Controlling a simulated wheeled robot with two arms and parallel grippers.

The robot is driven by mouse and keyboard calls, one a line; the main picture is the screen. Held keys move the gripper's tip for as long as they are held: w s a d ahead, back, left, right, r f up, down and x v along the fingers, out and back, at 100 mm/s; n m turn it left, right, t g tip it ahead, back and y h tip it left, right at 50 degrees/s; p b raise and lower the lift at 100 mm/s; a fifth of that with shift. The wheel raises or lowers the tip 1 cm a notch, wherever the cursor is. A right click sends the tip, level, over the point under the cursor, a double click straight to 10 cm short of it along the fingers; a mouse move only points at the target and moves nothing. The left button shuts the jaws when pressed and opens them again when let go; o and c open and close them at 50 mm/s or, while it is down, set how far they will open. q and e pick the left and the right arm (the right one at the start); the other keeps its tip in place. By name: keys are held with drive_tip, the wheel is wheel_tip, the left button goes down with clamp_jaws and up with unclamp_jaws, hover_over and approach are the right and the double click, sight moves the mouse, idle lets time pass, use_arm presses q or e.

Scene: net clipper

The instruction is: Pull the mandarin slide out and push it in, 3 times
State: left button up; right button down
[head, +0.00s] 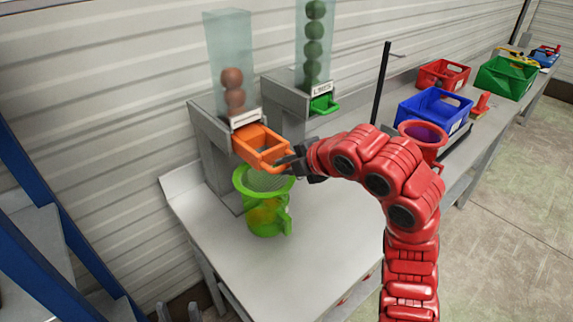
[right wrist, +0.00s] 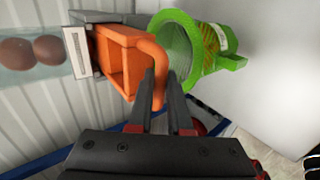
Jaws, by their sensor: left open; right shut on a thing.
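The orange mandarin slide (head: 262,146) sticks out of the left grey dispenser, over the mouth of the green jug (head: 265,212). Its open box looks empty. My right gripper (head: 292,160) is shut on the slide's front handle; the right wrist view shows the orange handle bar (right wrist: 152,55) between the fingers. Brownish mandarins (head: 232,78) are stacked in the clear tube (head: 212,45) above the slide. My left gripper (head: 179,312) is low at the bottom left edge, open, empty and partly cut off, far from the slide.
A second dispenser labelled limes has a green slide (head: 324,104). A red funnel-like vessel (head: 424,138), a blue crate (head: 432,110), a red crate (head: 443,74) and a green crate (head: 505,76) stand to the right. The table front (head: 290,265) is clear.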

sight(256, 145)
drive_tip(key=shift+w+a+b, duration=0.25)
drive_tip(key=shift+w+b, duration=0.15)
drive_tip(key=shift+b, duration=0.1)
drive_tip(key=shift+w+a+b, duration=0.6)
drive_tip(key=shift+w+a, duration=0.15)
drive_tip(key=shift+w, duration=0.2)
drive_tip(key=shift+w+a+b, duration=0.6)
drive_tip(key=shift+w+a, duration=0.1)
drive_tip(key=shift+w, duration=0.25)
drive_tip(key=shift+w+a+r, duration=0.15)
drive_tip(key=shift+w+r, duration=0.05)
drive_tip(key=shift+w, duration=0.05)
drive_tip(key=shift+w+a+p, duration=0.15)
drive_tip(key=shift+w+a, duration=0.3)
drive_tip(key=shift+w, duration=0.15)
drive_tip(key=shift+w+a+p, duration=0.15)
drive_tip(key=shift+w+a, duration=0.25)
drive_tip(key=shift+w, duration=0.2)
drive_tip(key=shift+w+a, duration=0.3)
drive_tip(key=shift+w, duration=0.15)
